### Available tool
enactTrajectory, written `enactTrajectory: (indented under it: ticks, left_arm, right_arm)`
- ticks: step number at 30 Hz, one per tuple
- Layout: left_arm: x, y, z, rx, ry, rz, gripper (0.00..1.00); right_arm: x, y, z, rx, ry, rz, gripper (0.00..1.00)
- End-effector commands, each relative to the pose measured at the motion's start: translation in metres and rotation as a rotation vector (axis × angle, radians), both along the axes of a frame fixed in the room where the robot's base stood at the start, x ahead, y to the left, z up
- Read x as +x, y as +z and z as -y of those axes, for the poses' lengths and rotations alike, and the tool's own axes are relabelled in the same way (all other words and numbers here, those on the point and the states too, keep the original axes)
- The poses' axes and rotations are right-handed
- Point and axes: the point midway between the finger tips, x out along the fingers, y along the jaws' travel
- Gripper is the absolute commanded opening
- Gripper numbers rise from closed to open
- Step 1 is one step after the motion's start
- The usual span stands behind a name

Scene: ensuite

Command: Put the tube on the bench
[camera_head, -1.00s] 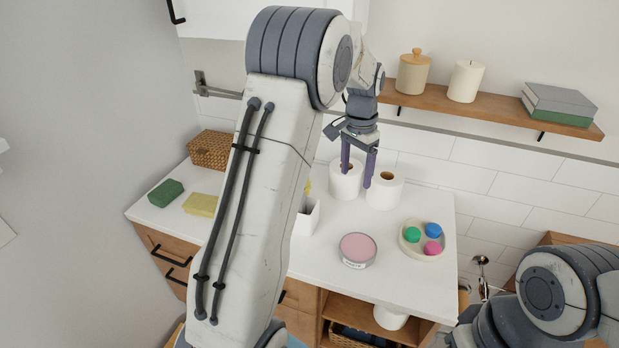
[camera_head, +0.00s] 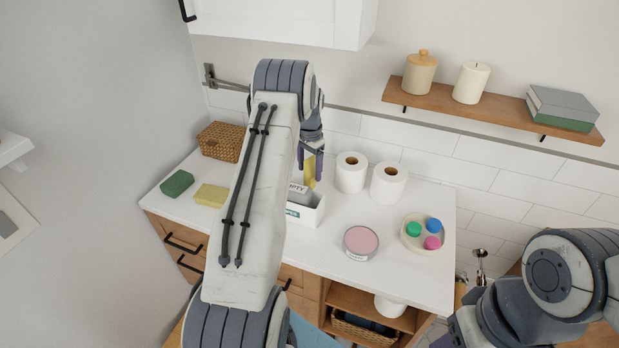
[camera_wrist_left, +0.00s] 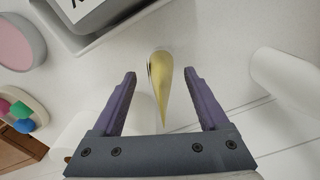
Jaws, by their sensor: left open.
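A yellow tube (camera_head: 309,172) shows just behind a white box on the white counter top (camera_head: 405,275). In the left wrist view the tube (camera_wrist_left: 161,84) lies between my two fingers, with a gap on each side, just outside the edge of the box. Its base is hard to make out. My left gripper (camera_head: 311,166) is open and points down around the upper part of the tube. It also shows in the left wrist view (camera_wrist_left: 160,74), where nothing touches its fingers. My right arm is at the lower right; its gripper is out of view.
The white box (camera_head: 306,213) holds a grey item marked EMPTY. Two paper rolls (camera_head: 388,184) stand right of the tube. A pink-topped tin (camera_head: 361,242), a dish (camera_head: 411,246) of coloured pieces, sponges (camera_head: 211,195) and a basket (camera_head: 221,142) share the counter. A wooden shelf (camera_head: 500,106) hangs above.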

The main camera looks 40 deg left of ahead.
Motion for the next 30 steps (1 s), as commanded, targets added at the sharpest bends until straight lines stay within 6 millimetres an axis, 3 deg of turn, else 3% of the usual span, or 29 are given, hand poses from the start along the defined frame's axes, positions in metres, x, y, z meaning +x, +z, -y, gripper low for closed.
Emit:
enactTrajectory:
  ticks: [1,6,14,20,30]
  left_arm:
    - [0.001,-0.003,-0.001,-0.002,0.0,-0.002,0.77]
    - [0.001,-0.024,-0.001,0.0,0.0,0.0,0.77]
    - [0.001,-0.027,-0.001,0.001,0.0,0.001,0.77]
    - [0.001,-0.026,-0.001,0.001,0.0,0.001,0.01]
    - [0.002,-0.025,-0.001,0.002,0.0,0.002,0.0]
  right_arm:
    - [0.0,0.01,0.0,0.0,0.0,0.0,0.5]
    - [0.0,0.014,0.0,0.0,-0.001,0.0,0.5]
    - [0.0,0.013,0.0,0.0,-0.001,0.0,0.5]
    - [0.0,0.013,0.0,0.0,-0.001,0.0,0.5]
    - [0.0,0.012,0.0,0.0,-0.001,0.0,0.5]
